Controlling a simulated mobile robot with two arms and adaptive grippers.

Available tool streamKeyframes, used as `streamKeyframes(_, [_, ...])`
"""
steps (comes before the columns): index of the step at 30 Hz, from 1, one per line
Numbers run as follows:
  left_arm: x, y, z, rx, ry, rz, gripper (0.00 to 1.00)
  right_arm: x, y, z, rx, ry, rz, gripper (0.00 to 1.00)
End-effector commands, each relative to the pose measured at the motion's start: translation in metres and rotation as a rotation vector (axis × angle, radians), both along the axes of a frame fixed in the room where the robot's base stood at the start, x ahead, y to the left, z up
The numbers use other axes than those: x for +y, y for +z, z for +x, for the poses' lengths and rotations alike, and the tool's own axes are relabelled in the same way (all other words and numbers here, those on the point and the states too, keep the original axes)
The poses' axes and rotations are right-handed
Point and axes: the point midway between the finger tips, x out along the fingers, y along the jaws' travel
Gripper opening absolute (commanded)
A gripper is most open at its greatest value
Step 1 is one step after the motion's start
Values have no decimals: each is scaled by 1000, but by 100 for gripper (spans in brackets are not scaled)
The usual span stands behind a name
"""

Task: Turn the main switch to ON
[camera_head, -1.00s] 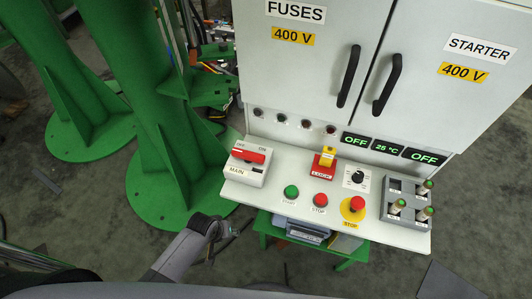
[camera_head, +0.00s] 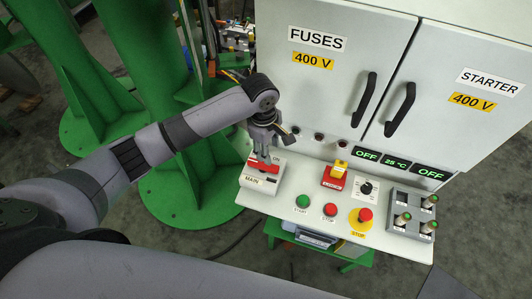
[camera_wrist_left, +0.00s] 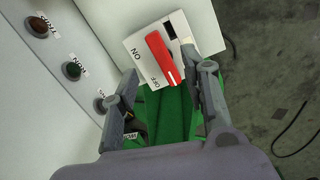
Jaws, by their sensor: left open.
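The main switch (camera_head: 256,181) is a white box marked MAIN at the left end of the console, with a red handle (camera_wrist_left: 158,52). In the left wrist view the handle's white-marked end points to the OFF side; the ON label is beside the handle. My left gripper (camera_head: 264,156) is over the switch, pointing down and partly hiding the handle in the head view. Its open fingers (camera_wrist_left: 159,64) appear on either side of the handle in the wrist view. I cannot tell whether they touch it. My right gripper is out of view.
The console (camera_head: 300,230) also carries a green START button (camera_head: 303,201), a red STOP button (camera_head: 330,210), a yellow-based stop button (camera_head: 364,215), a red and yellow lock (camera_head: 336,174) and a knob (camera_head: 366,187). The cabinet front (camera_head: 310,85) rises close behind the gripper.

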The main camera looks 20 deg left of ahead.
Motion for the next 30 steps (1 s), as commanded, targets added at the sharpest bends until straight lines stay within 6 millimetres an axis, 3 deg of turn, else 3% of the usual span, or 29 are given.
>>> streamKeyframes(1, [9, 20, 7, 11, 72, 29, 42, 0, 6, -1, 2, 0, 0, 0])
streamKeyframes(4, [20, 38, 10, 39, 190, 66, 42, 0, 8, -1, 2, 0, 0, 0])
streamKeyframes(7, [25, 46, 11, 52, 252, 85, 42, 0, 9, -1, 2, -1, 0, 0])
streamKeyframes(11, [27, 40, 10, 59, 272, 91, 42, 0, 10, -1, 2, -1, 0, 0])
streamKeyframes(17, [26, 6, 9, 61, 270, 89, 42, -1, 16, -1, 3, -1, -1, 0])
streamKeyframes(30, [26, -89, 10, 58, 269, 88, 42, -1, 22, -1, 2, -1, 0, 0])
